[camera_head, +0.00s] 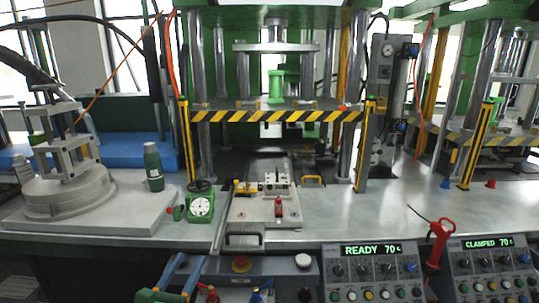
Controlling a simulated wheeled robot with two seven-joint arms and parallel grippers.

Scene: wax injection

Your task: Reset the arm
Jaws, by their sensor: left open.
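My left gripper (188,265) shows at the bottom edge, left of centre, as two blue fingers pointing up and standing apart. The gap between them looks empty. It is low in front of the metal bench (350,205), apart from the things on it. The rest of that arm is mostly cut off by the frame edge. My right gripper does not show.
A mold plate (255,208) lies on the bench before the press with its striped bar (275,116). A dial gauge (201,207) and a round-based fixture (65,195) stand left. Control panels (372,268) and a red handle (437,240) are right. The right bench has clear room.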

